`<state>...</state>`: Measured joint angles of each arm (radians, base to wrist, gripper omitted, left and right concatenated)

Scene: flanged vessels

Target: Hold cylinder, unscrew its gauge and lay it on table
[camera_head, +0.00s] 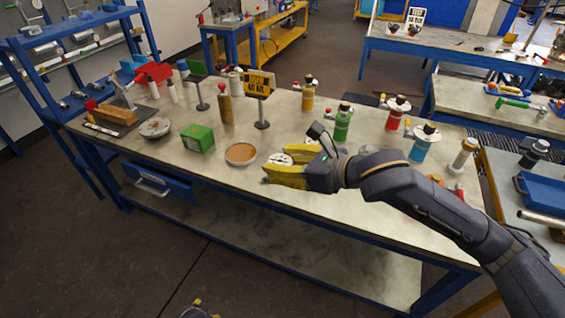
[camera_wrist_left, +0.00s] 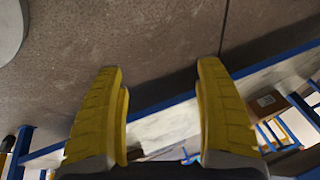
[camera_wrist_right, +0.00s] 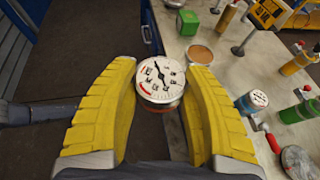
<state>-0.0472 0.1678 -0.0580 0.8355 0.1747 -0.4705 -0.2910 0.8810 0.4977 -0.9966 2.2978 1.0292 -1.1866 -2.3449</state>
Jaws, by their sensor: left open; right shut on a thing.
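My right gripper (camera_head: 277,164) is shut on a round white-faced gauge (camera_wrist_right: 160,80) with a dark needle, seen between the yellow fingers in the right wrist view. It is over the front part of the workbench (camera_head: 240,190); I cannot tell whether the gauge touches the top. A green cylinder (camera_head: 342,124), a red cylinder (camera_head: 395,113), a blue cylinder (camera_head: 422,145) and a yellow one (camera_head: 308,95) stand upright on the bench. I cannot tell which one the gauge belongs to. My left gripper (camera_wrist_left: 163,75) is open and empty, with floor and a bench edge beyond it.
A round shallow dish (camera_head: 240,153) is just left of my right gripper. A green box (camera_head: 197,138), a grey bowl (camera_head: 155,127) and a yellow sign (camera_head: 260,87) on a stand are further left and behind. The front right of the bench is largely clear beneath my right arm.

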